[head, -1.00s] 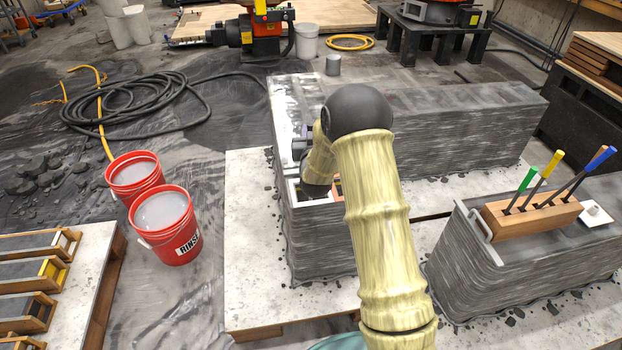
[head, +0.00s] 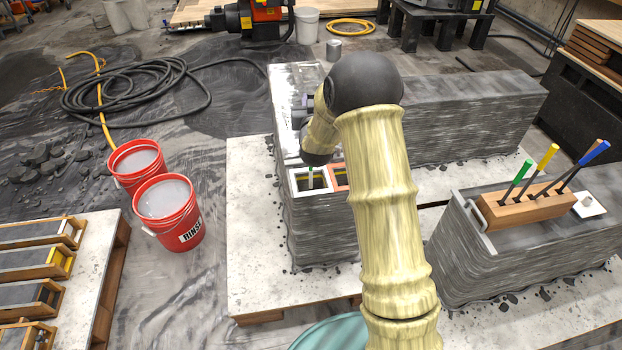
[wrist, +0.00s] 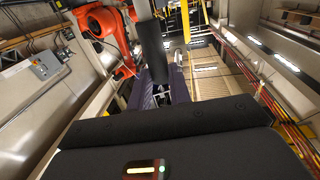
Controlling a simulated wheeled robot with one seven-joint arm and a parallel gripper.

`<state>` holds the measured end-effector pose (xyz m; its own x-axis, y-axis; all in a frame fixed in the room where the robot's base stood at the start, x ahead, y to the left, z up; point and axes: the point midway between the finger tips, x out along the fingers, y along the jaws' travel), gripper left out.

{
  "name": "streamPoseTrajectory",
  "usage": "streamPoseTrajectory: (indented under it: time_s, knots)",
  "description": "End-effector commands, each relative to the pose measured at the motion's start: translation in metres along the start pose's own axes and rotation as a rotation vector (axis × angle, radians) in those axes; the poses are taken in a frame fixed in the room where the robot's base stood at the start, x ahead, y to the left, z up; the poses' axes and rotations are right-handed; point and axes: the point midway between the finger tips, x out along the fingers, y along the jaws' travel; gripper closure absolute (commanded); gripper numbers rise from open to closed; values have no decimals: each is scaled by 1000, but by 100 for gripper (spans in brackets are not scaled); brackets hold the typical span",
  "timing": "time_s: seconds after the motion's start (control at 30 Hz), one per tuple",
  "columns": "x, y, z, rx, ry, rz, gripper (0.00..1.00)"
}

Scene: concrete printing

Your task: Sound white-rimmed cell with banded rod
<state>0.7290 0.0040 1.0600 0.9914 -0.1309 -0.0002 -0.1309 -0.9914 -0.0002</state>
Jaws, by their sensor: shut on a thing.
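The white-rimmed cell (head: 296,185) is a small square opening in the top of the near end of the grey printed wall. A thin greenish upright piece shows at its opening; I cannot tell whether this is part of the rod. My gripper (wrist: 163,82) has purple fingers, shut on a dark rod-like piece, the banded rod (wrist: 152,45), in the wrist view. No bands can be made out on it. In the head view my arm hides most of the gripper, just behind the cell, and the rod's lower end cannot be followed clearly.
An orange-rimmed cell (head: 340,176) adjoins on the right, partly behind my arm. A wooden block (head: 528,207) with several colour-handled rods stands on the right-hand printed wall, beside a small white piece (head: 588,206). Two red buckets (head: 170,212) stand on the left. Wooden moulds lie at lower left.

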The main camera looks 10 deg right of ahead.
Motion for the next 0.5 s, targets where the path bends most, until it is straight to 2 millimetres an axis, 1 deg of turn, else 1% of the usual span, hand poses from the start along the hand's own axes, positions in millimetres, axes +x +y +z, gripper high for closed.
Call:
streamPoseTrajectory:
  time_s: [0.03, 0.5]
  knots:
    - [0, 0, -9, 0, 3, 0, 100]
    - [0, 0, -54, 0, 2, 1, 100]
